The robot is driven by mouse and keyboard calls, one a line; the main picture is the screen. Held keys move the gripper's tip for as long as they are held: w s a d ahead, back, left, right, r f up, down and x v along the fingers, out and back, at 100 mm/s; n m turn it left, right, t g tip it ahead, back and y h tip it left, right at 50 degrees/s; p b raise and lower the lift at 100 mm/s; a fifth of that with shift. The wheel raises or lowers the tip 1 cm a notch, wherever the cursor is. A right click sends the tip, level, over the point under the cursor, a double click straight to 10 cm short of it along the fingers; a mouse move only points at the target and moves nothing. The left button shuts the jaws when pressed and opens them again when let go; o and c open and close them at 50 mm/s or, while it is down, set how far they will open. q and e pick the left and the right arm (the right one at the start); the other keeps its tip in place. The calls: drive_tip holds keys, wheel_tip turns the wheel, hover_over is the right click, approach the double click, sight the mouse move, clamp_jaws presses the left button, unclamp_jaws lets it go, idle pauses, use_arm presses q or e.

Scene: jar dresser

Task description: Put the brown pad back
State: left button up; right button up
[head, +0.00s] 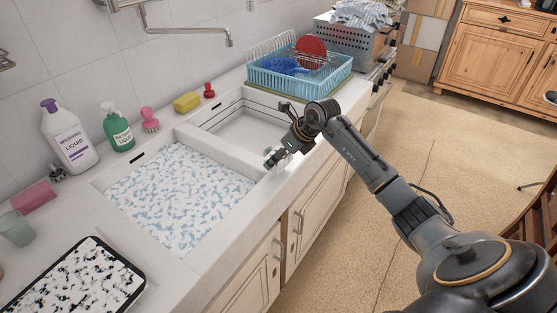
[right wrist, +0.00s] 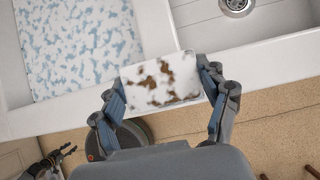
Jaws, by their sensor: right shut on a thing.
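My right gripper (head: 273,158) is over the front rim of the sink, near the divider between the two basins. In the right wrist view the right gripper (right wrist: 160,76) is shut on a flat white pad with brown patches (right wrist: 160,83), its fingers at the pad's left and right ends. The pad cannot be made out in the head view. A dark gripper, apparently my left (right wrist: 58,158), shows small at the lower left of the right wrist view. Whether it is open or shut is unclear.
The left basin holds blue-speckled white contents (head: 180,195); the right basin (head: 250,130) looks empty. Behind stand a washing bottle (head: 70,140), a green bottle (head: 117,130), a pink brush (head: 149,120) and a yellow sponge (head: 187,102). A blue dish rack (head: 300,85) stands beyond; a black-rimmed tray (head: 140,274) lies front left.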

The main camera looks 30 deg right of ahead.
sight(279, 163)
wheel_tip(279, 163, down, 2)
drive_tip(key=shift+s+f+p, duration=0.1)
drive_tip(key=shift+f+p, duration=0.05)
drive_tip(key=shift+p, duration=0.3)
drive_tip(key=shift+a+f, duration=0.1)
drive_tip(key=shift+f, duration=0.05)
drive_tip(key=shift+f, duration=0.1)
drive_tip(key=shift+f+b, duration=0.15)
drive_tip(key=shift+b, duration=0.15)
drive_tip(key=o, duration=1)
drive_tip(key=shift+r, duration=0.2)
